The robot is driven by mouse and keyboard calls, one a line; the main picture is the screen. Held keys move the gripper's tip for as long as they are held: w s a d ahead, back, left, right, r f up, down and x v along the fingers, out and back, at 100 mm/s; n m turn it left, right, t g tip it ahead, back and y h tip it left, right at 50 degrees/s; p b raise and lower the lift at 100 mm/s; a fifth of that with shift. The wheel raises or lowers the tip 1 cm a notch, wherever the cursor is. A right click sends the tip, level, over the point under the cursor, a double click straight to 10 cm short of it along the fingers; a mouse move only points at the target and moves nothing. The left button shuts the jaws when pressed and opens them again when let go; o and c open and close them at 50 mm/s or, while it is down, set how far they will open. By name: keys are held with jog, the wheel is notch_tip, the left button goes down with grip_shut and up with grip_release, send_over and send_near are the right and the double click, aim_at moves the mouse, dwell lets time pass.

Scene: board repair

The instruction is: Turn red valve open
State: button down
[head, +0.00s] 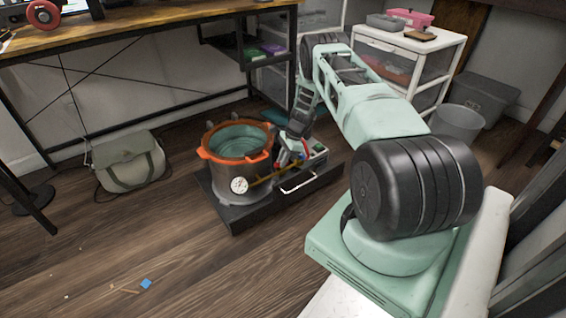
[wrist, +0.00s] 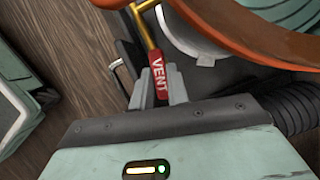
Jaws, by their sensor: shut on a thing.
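The red valve handle, marked "VENT" (wrist: 158,78), sits at the end of a yellow pipe (wrist: 147,28) in the wrist view. My gripper (wrist: 158,84) is shut on the red handle, with one grey finger on each side of it. In the head view my gripper (head: 297,140) reaches down at the pump unit, and my arm partly hides the handle there. The pot (head: 236,181) with an orange rim stands left of my gripper and has a round gauge (head: 239,185) on its front.
The pot and pump unit stand on a dark low base (head: 240,216) on the wood floor. A green-grey bag (head: 128,165) lies to the left. A desk (head: 150,22) stands behind. A white drawer cart (head: 440,50) and grey bins (head: 458,122) stand at the right. Open floor lies in front.

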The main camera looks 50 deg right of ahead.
jog(key=shift+n+g+b, duration=0.4)
jog(key=shift+n+b, duration=0.15)
jog(key=shift+n, duration=0.75)
jog(key=c, duration=1.4)
grip_release()
jog(key=shift+o, duration=0.2)
jog(key=p+v, duration=0.5)
jog(key=v, duration=1.2)
jog(key=shift+w+d, duration=0.2)
jog(key=shift+d, duration=0.15)
jog(key=shift+r, duration=0.1)
